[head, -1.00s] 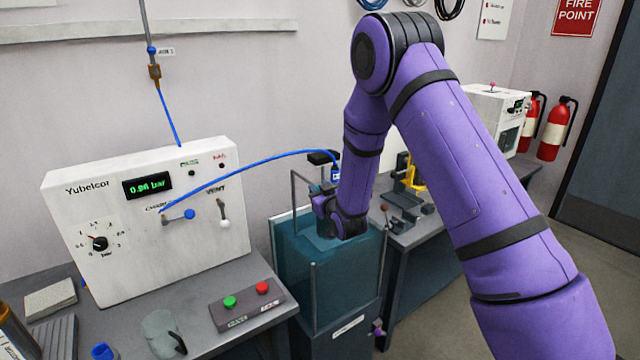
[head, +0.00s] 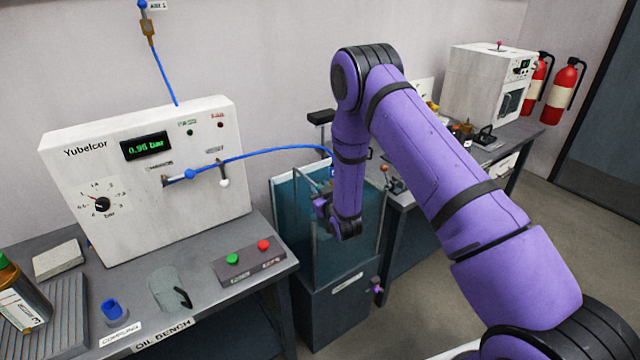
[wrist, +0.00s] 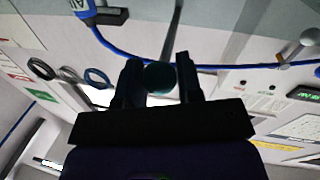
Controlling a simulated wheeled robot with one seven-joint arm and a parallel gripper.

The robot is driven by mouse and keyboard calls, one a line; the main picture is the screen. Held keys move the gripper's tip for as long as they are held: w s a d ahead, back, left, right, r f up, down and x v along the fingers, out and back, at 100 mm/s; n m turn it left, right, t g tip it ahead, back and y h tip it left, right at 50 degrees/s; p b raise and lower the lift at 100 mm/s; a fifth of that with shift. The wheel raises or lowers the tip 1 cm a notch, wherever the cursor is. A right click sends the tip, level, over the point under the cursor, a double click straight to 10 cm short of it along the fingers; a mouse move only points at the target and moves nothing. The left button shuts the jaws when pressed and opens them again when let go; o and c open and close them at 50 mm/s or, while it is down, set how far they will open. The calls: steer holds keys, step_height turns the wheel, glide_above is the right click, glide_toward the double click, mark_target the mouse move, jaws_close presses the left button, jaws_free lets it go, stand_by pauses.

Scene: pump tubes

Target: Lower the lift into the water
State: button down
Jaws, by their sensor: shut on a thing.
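The glass tank (head: 292,212) of blue-green water stands beside the bench, in the middle of the head view. In the wrist view my gripper (wrist: 158,75) is shut on a dark round knob (wrist: 160,78), which I take to be the lift's handle. Most of the lift is hidden behind my arm and the glass. A blue fitting (wrist: 85,10) with a white label shows near the fingers. How deep the lift sits in the water cannot be told.
A blue hose (head: 265,153) runs from the white gauge panel (head: 80,185) to behind my forearm. A button box (head: 248,262) and a clear jug (head: 165,287) stand on the bench. A black block (head: 321,117) rises behind the tank.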

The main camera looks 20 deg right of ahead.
steer(key=shift+f, duration=0.3)
steer(key=c, duration=0.8)
jaws_free()
steer(key=shift+s, duration=0.1)
steer(key=s, duration=0.3)
steer(key=s+d, duration=0.1)
steer(key=s, duration=0.6)
steer(key=shift+s+d, duration=0.15)
steer(key=shift+s, duration=0.15)
